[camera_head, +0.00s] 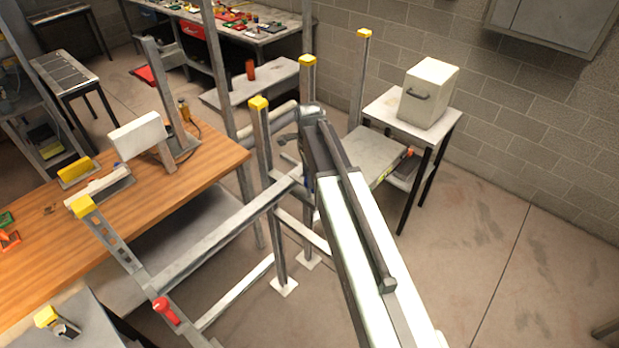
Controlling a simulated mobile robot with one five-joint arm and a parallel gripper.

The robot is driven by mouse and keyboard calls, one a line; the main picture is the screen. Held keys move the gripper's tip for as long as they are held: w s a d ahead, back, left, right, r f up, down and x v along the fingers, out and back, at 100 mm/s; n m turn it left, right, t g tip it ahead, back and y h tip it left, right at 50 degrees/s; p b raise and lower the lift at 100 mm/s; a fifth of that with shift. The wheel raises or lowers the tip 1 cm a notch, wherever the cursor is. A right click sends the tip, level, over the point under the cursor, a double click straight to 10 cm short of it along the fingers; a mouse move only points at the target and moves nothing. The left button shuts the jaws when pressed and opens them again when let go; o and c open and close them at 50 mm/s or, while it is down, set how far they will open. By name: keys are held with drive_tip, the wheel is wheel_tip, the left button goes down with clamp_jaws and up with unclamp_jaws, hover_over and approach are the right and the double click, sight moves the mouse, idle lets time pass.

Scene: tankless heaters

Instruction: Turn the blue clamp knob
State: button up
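A grey metal frame (225,230) with yellow-capped posts stands in the middle of the view. A small blue part (306,183) shows at the frame's bar, right beside my arm; it may be the blue clamp knob, but most of it is hidden and its shape is unclear. My arm reaches up from the lower right. My gripper (290,140) is at its far end, near the yellow-capped posts and above the blue part. Its fingers are small and partly hidden, so I cannot tell their opening or any contact.
A red knob (166,310) sits on the frame's near bar. A wooden workbench (205,165) stands at left. A white box (430,92) rests on a small table (451,118) by the block wall. The floor (500,240) at right is clear.

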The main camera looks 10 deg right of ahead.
clamp_jaws()
